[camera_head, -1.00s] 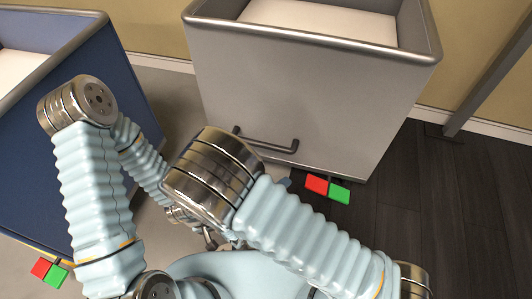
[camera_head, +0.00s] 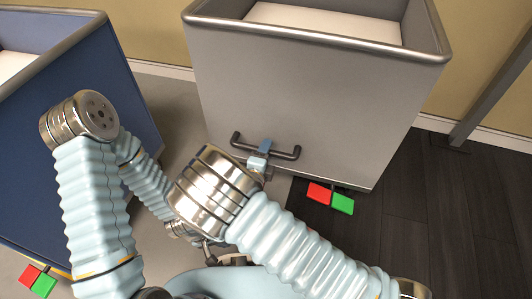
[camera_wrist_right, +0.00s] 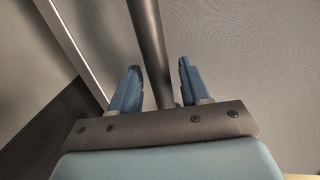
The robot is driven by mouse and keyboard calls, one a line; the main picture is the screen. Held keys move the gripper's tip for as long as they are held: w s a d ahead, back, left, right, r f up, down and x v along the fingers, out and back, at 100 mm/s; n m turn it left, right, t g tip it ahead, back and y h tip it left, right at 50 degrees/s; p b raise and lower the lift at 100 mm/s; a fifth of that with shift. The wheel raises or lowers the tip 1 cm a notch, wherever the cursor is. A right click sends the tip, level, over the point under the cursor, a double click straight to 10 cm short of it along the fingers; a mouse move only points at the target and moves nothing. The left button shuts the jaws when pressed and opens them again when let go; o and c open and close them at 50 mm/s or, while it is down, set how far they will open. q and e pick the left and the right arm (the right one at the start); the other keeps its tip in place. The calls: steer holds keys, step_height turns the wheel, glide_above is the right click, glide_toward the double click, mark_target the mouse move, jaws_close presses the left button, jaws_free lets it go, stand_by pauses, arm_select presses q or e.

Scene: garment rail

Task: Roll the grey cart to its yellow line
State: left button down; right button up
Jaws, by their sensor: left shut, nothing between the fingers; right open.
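The grey cart (camera_head: 300,100) stands ahead in the head view, with a dark bar handle (camera_head: 285,153) low on its front face. My right gripper (camera_head: 262,152) is at the middle of the handle. In the right wrist view its blue fingers (camera_wrist_right: 160,68) are open, one on each side of the bar (camera_wrist_right: 150,40). My left gripper (camera_head: 207,246) is low in the head view, shut and empty, partly hidden by my arms and away from the cart. I see no yellow line at the grey cart.
A red and green pedal (camera_head: 330,198) sticks out at the grey cart's lower front edge. A blue cart (camera_head: 80,70) stands close at the left, with a similar pedal (camera_head: 37,280). A dark post (camera_head: 490,80) stands at the right. Dark floor (camera_head: 400,220) between is clear.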

steer(key=shift+w+d, duration=0.1)
steer(key=shift+w, duration=0.2)
steer(key=shift+f, duration=0.1)
jaws_close()
